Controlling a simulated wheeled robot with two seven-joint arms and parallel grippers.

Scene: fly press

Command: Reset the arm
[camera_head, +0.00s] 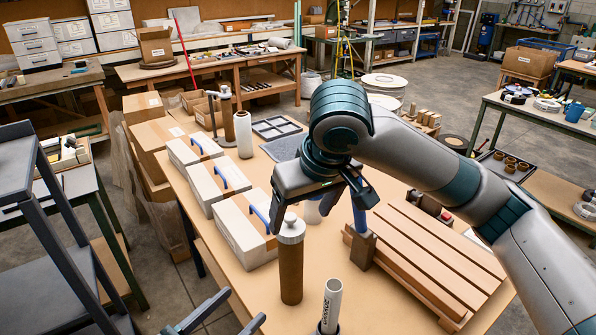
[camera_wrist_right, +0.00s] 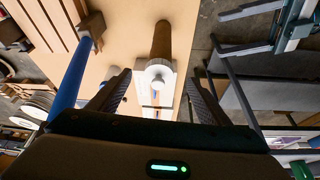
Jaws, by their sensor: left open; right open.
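My right gripper (camera_head: 318,206) is open and hangs over the middle of the table (camera_head: 262,292). In the right wrist view its fingers (camera_wrist_right: 157,82) are apart. A brown cylinder with a white cap (camera_head: 291,262) stands upright below and in front of it. That cylinder also shows between the fingers in the right wrist view (camera_wrist_right: 160,42), with no visible grip on it. A blue upright rod in a brown block (camera_head: 362,248) stands close to the right of the gripper. My left gripper (camera_head: 220,318) is open and empty at the bottom edge. I cannot tell which part is the press arm.
White boxes with blue handles (camera_head: 240,226) line the table's left side. A slatted wooden stack (camera_head: 430,255) fills the right side. A white lettered tube (camera_head: 331,303) stands at the front. A white roll (camera_head: 243,134) and grey tray (camera_head: 277,128) are at the back.

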